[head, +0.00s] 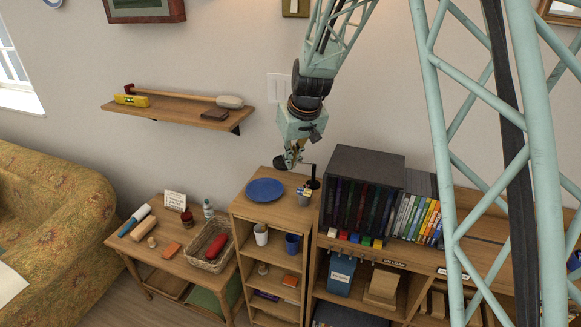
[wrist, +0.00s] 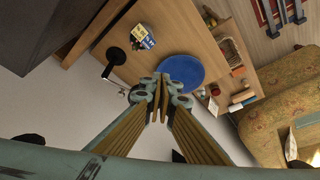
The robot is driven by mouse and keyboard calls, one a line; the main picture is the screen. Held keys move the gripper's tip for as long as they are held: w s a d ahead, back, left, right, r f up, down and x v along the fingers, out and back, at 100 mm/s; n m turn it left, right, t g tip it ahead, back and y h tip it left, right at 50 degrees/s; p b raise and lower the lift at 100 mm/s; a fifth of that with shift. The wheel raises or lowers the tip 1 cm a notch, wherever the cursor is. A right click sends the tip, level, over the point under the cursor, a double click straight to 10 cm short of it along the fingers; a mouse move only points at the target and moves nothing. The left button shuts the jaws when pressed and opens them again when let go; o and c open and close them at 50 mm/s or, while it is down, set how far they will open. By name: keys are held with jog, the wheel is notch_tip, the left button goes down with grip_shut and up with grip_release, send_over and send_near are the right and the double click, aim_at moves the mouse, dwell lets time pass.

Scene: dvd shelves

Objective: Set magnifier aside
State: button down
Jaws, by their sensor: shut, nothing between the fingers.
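My gripper (head: 291,162) is shut and empty, pointing down above the top of the narrow wooden shelf unit (head: 243,208). Its closed fingertips also show in the wrist view (wrist: 161,88). A black stand (head: 314,184) with a round base and thin rod stands at the back right of that top, close to the gripper in the head view. It also shows in the wrist view (wrist: 116,56), left of the fingers and apart from them. It may be the magnifier; I cannot make out a lens.
A blue plate (head: 265,190) lies on the same top, left of a small cup with blue and yellow items (head: 304,196). A dark case of discs (head: 361,199) rises to the right. A side table with a basket (head: 208,246) stands left. The wall shelf (head: 178,106) is higher up.

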jog(key=shift+v, duration=1.45)
jog(key=s+d+r+m+b, duration=0.1)
jog(key=s+d+r+b, duration=0.1)
jog(key=s+d+r, duration=0.8)
jog(key=s+d+r+m+b, duration=0.1)
jog(key=s+d+r, duration=0.4)
jog(key=s, duration=0.9)
jog(key=s+d+m+b, duration=0.1)
jog(key=s+d, duration=0.2)
jog(key=s, duration=0.7)
jog(key=s+d+f+m+h+b, duration=0.1)
jog(key=s+d, duration=0.2)
jog(key=s, duration=0.7)
jog(key=s+d+m+b, duration=0.1)
jog(key=s+d, duration=0.3)
jog(key=s, duration=0.6)
jog(key=shift+s+f+h, duration=0.2)
jog(key=shift+f+h, duration=0.2)
